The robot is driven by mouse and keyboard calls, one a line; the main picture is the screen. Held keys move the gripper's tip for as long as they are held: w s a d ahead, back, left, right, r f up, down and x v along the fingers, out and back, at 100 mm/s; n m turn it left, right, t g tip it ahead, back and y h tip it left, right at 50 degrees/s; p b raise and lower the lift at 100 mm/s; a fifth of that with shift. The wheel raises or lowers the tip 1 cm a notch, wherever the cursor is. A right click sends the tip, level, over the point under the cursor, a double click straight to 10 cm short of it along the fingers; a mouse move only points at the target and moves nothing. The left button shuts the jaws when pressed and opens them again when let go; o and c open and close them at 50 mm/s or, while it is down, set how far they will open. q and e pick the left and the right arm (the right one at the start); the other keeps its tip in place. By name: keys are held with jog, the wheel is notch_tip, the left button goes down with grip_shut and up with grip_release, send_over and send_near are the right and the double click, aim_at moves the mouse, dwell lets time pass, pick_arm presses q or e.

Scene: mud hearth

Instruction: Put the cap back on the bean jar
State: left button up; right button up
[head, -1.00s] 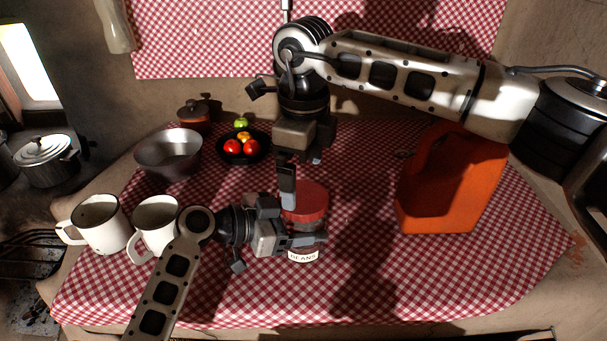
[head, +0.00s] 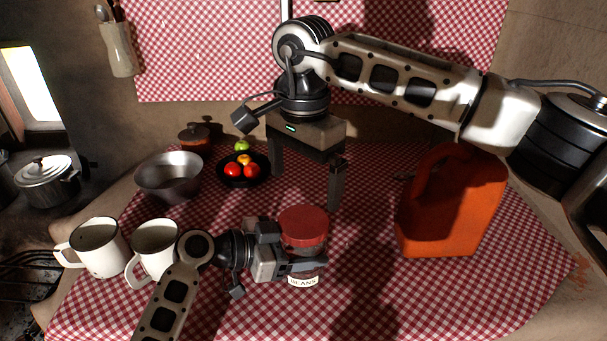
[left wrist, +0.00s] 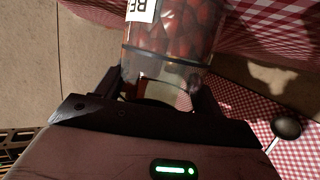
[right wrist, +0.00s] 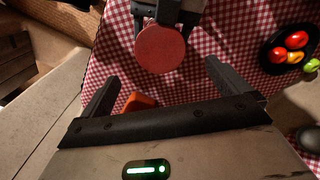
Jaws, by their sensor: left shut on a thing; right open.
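The bean jar (head: 310,271) stands upright on the checked cloth, its label reading BEANS. The round red cap (head: 303,224) sits on the jar's mouth and looks level; I cannot tell whether it is screwed down. My left gripper (head: 304,266) is shut around the jar's body from the left. In the right wrist view the cap (right wrist: 160,49) lies beyond the open fingertips.
An orange jug (head: 450,215) stands to the right of the jar. Two white mugs (head: 99,248) stand left, near my left arm. A metal bowl (head: 169,180), a dark fruit bowl (head: 243,181) and a brown lidded pot (head: 194,137) stand behind. Cloth between jar and jug is clear.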

aim_at(304, 221)
jog(key=shift+f, duration=4.05)
jog(key=c, duration=1)
jog(key=m, duration=0.3)
jog(key=shift+c, duration=0.2)
jog(key=m, duration=0.4)
jog(key=shift+m, duration=0.4)
jog(key=m, duration=0.5)
